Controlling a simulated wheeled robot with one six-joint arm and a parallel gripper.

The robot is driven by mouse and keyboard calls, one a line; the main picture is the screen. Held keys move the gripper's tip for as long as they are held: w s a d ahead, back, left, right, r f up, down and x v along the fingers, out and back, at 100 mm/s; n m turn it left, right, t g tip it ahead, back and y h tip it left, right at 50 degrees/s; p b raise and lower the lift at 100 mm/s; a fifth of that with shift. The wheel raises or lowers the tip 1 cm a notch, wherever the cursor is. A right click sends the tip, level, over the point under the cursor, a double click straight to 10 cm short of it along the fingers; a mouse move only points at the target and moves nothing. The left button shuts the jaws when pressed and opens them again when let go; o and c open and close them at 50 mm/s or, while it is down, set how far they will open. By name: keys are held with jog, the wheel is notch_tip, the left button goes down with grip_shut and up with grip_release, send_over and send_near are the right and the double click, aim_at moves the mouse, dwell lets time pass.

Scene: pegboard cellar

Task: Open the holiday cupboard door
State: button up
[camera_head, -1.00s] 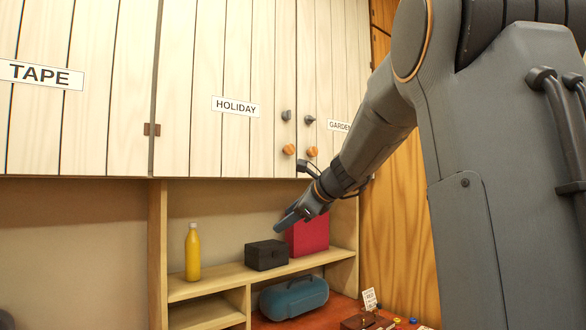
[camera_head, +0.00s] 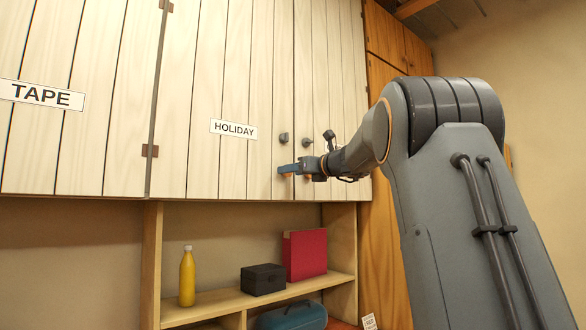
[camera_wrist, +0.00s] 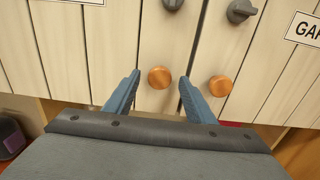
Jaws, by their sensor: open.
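The holiday cupboard door (camera_head: 205,85) is pale planked wood with a white HOLIDAY label (camera_head: 233,129). It is shut, flush with its neighbours. Near its lower right edge are a grey knob (camera_head: 284,138) and, below it, a round orange knob (camera_wrist: 160,77). My gripper (camera_head: 281,169) is at the orange knob's height and largely covers it in the head view. In the wrist view my gripper (camera_wrist: 160,82) is open, its two blue fingers on either side of the holiday door's orange knob. I cannot tell whether either finger touches it.
The garden door on the right has its own grey knob (camera_wrist: 241,10) and orange knob (camera_wrist: 220,86), the latter close to my right finger. Below are a shelf (camera_head: 215,304) with a yellow bottle (camera_head: 187,278), black box (camera_head: 263,280) and red box (camera_head: 305,255).

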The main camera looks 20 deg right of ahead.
jog(key=shift+w, duration=0.3)
jog(key=shift+a, duration=0.1)
grip_shut()
jog(key=shift+s+a, duration=0.1)
